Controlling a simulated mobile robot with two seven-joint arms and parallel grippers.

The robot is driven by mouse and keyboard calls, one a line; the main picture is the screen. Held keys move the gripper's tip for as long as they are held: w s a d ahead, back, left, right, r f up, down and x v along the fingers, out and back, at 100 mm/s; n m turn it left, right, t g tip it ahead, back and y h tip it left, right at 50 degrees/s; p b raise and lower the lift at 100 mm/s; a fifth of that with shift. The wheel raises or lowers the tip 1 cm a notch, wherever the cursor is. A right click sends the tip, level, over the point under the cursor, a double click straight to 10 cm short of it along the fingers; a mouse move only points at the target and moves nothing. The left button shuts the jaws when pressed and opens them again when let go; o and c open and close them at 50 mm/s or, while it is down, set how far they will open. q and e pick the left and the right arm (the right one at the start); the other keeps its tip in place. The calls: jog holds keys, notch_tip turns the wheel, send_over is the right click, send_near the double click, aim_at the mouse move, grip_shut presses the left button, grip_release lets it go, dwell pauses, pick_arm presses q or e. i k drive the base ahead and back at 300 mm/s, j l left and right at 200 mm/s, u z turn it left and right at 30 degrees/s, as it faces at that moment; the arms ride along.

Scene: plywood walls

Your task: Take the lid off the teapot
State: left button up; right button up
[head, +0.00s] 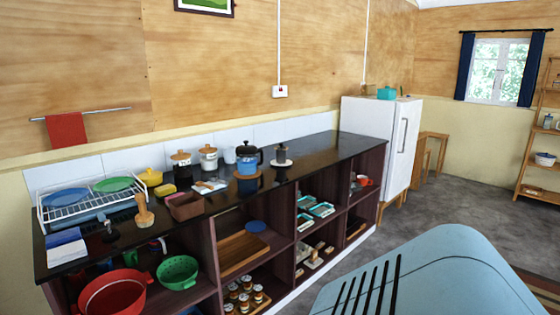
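A blue pot (248,162) with a dark top and dark handle, which looks like the teapot, stands upright on the black counter, right of the canisters. It seems to rest on a brown round mat. It is small in the view, so I cannot make out the lid's edge or knob clearly; the dark top appears to be in place. Neither of my grippers is in view.
The black counter (318,150) has free room at its right end. A white fridge (382,140) carries a teal pot (387,93). Grey floor (450,205) is open at right.

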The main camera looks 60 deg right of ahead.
aim_at(239, 149)
jog(key=z, duration=1.85)
jog(key=i+l+z, duration=0.15)
jog(key=i+l, duration=2.45)
